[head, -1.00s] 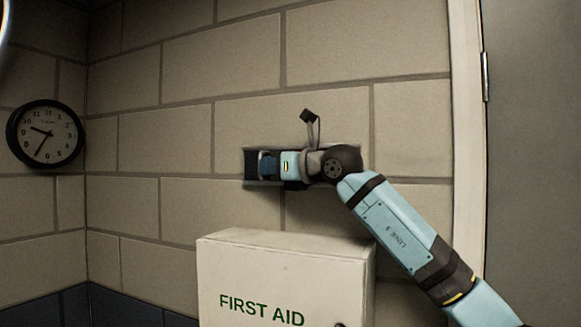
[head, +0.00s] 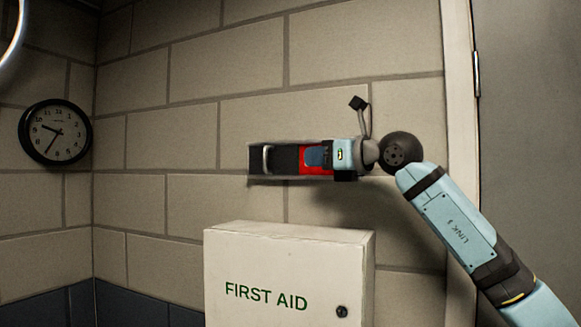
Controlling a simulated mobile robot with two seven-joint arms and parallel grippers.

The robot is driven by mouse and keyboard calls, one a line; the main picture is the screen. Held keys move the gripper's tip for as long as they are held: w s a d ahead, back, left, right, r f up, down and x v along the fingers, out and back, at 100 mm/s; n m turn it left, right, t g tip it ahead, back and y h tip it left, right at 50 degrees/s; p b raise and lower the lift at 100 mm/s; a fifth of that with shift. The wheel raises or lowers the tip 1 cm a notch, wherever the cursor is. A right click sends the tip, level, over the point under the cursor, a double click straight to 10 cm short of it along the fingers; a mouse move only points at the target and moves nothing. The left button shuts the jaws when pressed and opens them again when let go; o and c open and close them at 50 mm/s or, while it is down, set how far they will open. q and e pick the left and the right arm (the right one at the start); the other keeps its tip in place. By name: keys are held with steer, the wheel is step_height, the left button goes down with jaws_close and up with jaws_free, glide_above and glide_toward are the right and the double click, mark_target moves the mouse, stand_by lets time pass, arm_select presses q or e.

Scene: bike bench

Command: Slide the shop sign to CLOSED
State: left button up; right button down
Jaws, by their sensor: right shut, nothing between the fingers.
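The shop sign (head: 285,178) is a long, low dark frame on the block wall, above the first aid box. A pale upright handle (head: 266,159) shows at its left end, with a dark panel to its right. A red area (head: 318,170) shows in the sign's middle, and I see no readable lettering. My right gripper (head: 314,157) is shut and empty in front of the red area, to the right of the handle and apart from it. My right gripper and wrist hide the right part of the sign. My left gripper is not in view.
A white first aid box (head: 285,262) stands out below the sign. A black round clock (head: 55,132) hangs on the left wall. A pale door frame (head: 459,110) and grey door (head: 530,140) are at the right.

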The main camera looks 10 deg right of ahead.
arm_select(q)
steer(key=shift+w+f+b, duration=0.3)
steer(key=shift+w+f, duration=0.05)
arm_select(e)
steer(key=v, duration=0.3)
steer(key=shift+d+f, duration=0.1)
steer(key=shift+d, duration=0.15)
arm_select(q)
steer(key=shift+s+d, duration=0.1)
